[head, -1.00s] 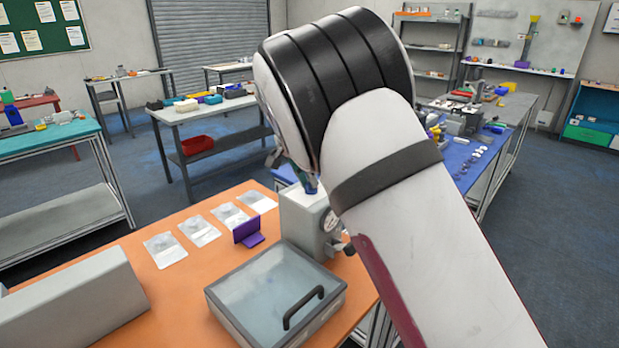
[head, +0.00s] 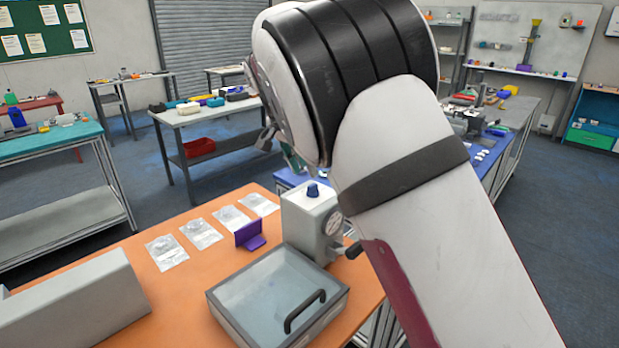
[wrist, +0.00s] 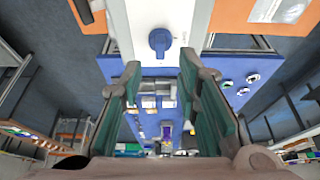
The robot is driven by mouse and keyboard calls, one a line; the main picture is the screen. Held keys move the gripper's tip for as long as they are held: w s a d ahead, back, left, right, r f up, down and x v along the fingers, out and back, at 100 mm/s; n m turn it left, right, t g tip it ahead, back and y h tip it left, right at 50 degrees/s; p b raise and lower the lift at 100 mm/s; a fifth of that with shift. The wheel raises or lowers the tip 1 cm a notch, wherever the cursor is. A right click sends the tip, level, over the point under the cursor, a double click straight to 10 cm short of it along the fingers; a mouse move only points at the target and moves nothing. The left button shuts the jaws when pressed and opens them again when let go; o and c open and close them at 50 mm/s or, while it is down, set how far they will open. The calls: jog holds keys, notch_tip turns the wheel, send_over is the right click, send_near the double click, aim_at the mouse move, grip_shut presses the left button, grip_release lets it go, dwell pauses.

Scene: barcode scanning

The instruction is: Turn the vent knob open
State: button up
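The vent knob (head: 313,190) is small and blue and sits on top of a light grey box (head: 303,222) on the orange table. In the wrist view the knob (wrist: 160,42) shows from above on the white top, with a small illegible label to its right. My gripper (wrist: 160,72) is open and empty, its two green-padded fingers apart, with the knob beyond their tips and roughly centred between them. In the head view my arm hides most of the gripper; part of a green finger shows above and left of the knob, apart from it.
A gauge and a dark side handle (head: 353,251) are on the box. A clear-lidded case (head: 275,297) with a black handle stands in front. A purple stand (head: 249,236) and several clear packets lie left. A grey block (head: 75,305) sits at the table's left.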

jog(key=v, duration=0.6)
jog(key=shift+f, duration=0.1)
jog(key=s+d+r+n+y, duration=0.2)
jog(key=s+d+r, duration=0.1)
jog(key=s+d, duration=0.6)
jog(key=s+d+r+n+y, duration=0.15)
jog(key=s+d+r, duration=0.25)
jog(key=s+d, duration=0.4)
jog(key=s+d+f+n+t, duration=0.1)
jog(key=s+d+f+n, duration=0.1)
jog(key=s, duration=0.8)
jog(key=s+d+f+n+t, duration=0.1)
jog(key=s+f, duration=0.4)
jog(key=s, duration=0.6)
jog(key=d+n, duration=0.1)
jog(key=n, duration=0.1)
jog(key=shift+n+t, duration=0.3)
jog(key=shift+n, duration=0.05)
